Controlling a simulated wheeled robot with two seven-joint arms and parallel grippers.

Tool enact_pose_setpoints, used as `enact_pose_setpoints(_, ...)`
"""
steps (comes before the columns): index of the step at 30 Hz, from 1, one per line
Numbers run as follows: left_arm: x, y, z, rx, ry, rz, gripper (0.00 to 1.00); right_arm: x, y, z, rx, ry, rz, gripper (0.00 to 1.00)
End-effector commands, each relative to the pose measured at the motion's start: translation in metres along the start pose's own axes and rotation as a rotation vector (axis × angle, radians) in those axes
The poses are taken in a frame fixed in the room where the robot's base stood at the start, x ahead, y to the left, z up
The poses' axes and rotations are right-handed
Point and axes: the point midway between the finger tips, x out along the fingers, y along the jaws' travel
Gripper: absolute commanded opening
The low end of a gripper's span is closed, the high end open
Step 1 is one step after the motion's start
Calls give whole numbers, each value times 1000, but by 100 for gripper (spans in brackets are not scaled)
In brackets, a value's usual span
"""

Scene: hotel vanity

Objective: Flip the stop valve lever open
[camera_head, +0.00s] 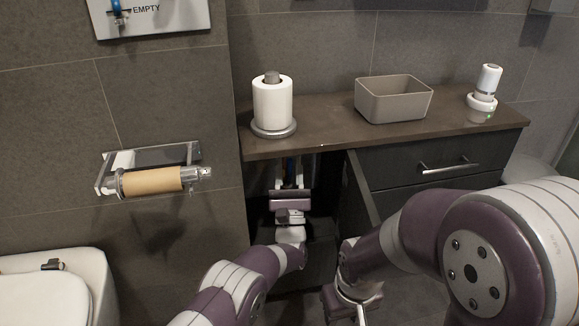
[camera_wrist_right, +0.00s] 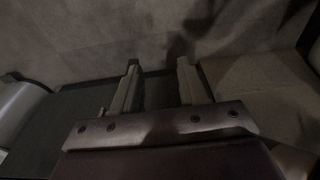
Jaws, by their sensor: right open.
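The stop valve lever cannot be made out. Narrow upright parts, one bluish (camera_head: 289,166), show dimly inside the open cabinet below the counter. My left gripper (camera_head: 289,180) reaches into this opening, its two pale fingers apart and pointing at those parts. Whether it touches them cannot be told. My right gripper (camera_head: 352,302) is low in front of the cabinet, right of the left gripper, with its fingertips hidden in the head view. In the right wrist view, the right gripper (camera_wrist_right: 157,66) is open and empty over a grey tiled surface.
The cabinet door (camera_head: 361,190) stands open beside the right arm. On the counter (camera_head: 330,139) are a toilet roll on a stand (camera_head: 272,104), a beige bin (camera_head: 392,102) and a white dispenser (camera_head: 486,88). A wall roll holder (camera_head: 152,180) and a toilet (camera_head: 55,290) are at left.

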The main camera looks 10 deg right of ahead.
Motion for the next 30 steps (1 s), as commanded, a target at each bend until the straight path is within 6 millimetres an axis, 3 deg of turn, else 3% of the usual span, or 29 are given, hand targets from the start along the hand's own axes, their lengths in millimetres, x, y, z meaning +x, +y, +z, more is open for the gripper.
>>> enact_pose_setpoints(8,0,-1,1,-1,-1,-2,38,-1,0,0,0,0,0,43)
enact_pose_setpoints(11,-8,-1,2,0,2,-2,38,-10,0,-1,0,0,0,43)
enact_pose_setpoints(16,-50,-1,5,1,5,-5,38,-35,0,-4,0,0,0,43)
enact_pose_setpoints(22,-101,-1,3,1,2,-3,38,-52,0,-6,0,0,0,43)
enact_pose_setpoints(25,-118,0,1,0,1,-2,38,-54,0,-6,0,0,0,43)
enact_pose_setpoints(30,-127,0,1,-1,-2,-1,38,-55,0,-6,0,0,0,43)
